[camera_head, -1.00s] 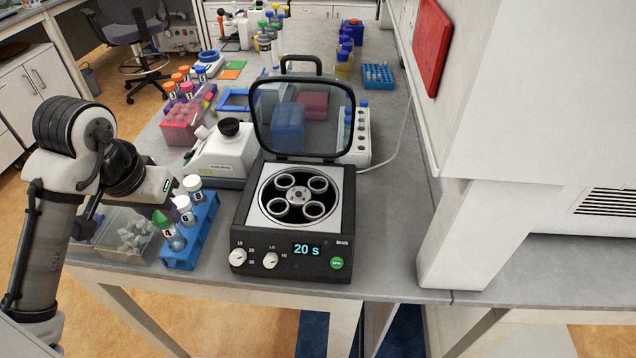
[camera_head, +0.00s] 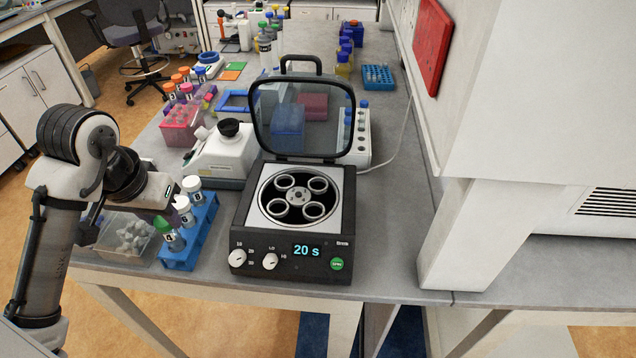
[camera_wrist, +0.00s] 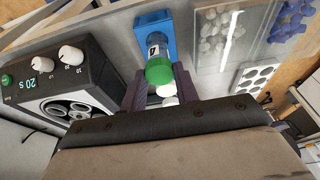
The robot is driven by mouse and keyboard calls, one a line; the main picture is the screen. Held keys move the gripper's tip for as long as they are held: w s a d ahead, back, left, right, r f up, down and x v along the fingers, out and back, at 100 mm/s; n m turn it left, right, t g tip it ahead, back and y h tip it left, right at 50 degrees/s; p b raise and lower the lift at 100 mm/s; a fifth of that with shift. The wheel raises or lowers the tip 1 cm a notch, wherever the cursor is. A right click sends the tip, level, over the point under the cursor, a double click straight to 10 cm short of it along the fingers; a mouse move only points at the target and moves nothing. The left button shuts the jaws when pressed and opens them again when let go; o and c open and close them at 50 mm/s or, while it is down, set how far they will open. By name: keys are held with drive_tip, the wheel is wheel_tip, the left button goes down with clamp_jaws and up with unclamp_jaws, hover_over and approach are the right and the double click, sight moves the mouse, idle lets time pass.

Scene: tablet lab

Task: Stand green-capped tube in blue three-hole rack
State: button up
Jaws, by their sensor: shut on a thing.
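The green-capped tube (camera_head: 174,241) leans at the near end of the blue three-hole rack (camera_head: 179,263), its cap toward the left. In the wrist view its green cap (camera_wrist: 159,72) is between the fingers of my gripper (camera_wrist: 159,80), which is shut on the tube. The tube's labelled body (camera_wrist: 154,46) points toward the blue rack (camera_wrist: 151,20). The tube's lower end is at the near hole; I cannot tell how deep it sits. Two white-capped tubes (camera_head: 193,187) stand in the other holes, one partly behind my gripper (camera_head: 165,215).
A clear bin of pale pieces (camera_head: 127,238) is just left of the rack. The centrifuge (camera_head: 292,240) stands to the right with its lid open. A white instrument (camera_head: 220,155) is behind the rack. The bench's front edge is close.

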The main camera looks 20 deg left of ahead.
drive_tip(key=shift+f, duration=0.15)
drive_tip(key=shift+f+b, duration=0.4)
drive_tip(key=shift+f, duration=0.25)
drive_tip(key=o, duration=0.9)
drive_tip(key=shift+r, duration=0.1)
